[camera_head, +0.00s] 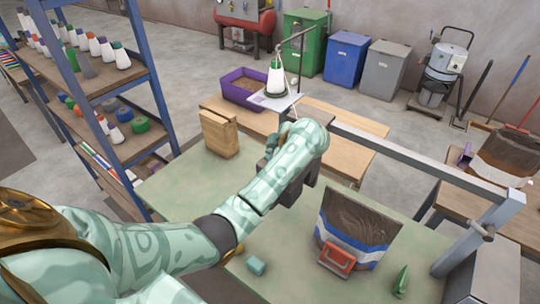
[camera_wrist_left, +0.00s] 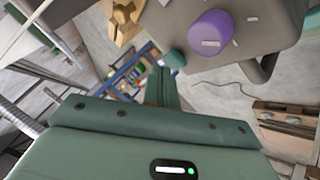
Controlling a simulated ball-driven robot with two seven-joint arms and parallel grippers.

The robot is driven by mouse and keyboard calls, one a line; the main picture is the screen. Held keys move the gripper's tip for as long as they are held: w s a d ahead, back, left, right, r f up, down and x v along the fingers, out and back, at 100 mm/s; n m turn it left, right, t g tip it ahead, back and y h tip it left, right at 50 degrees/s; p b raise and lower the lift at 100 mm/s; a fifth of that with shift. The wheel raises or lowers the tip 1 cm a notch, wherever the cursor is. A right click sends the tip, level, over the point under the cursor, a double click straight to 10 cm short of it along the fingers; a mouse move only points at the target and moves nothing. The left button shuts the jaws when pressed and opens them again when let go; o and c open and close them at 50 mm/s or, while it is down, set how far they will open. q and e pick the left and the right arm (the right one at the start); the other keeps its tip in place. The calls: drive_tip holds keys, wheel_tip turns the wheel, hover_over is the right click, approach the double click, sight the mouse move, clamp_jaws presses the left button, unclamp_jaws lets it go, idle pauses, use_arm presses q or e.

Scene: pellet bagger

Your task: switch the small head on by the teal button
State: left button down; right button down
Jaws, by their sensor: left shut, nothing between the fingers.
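My left arm reaches over the green bench in the head view, and its hand end hides much of a dark grey machine head (camera_head: 295,188). In the left wrist view a grey housing (camera_wrist_left: 275,25) fills the upper right. It carries a large purple button (camera_wrist_left: 210,35) and a smaller teal button (camera_wrist_left: 173,58) at its lower left edge. My left gripper (camera_wrist_left: 162,70) is shut and empty, its fingertips right beside the teal button. I cannot tell whether they touch it. My right gripper is in neither view.
The green bench (camera_head: 170,190) holds a wooden block (camera_head: 219,135), an open brown-and-blue bag (camera_head: 355,230) with a red clamp (camera_head: 338,258), and a teal cube (camera_head: 255,265). A grey metal beam (camera_head: 410,160) runs along the right. A blue shelf (camera_head: 160,100) stands left.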

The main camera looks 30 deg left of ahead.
use_arm(q)
drive_tip(key=shift+f, duration=0.5)
idle(0.4)
drive_tip(key=shift+r+p, duration=1)
wheel_tip(320, 180, up, 6)
drive_tip(key=p, duration=0.7)
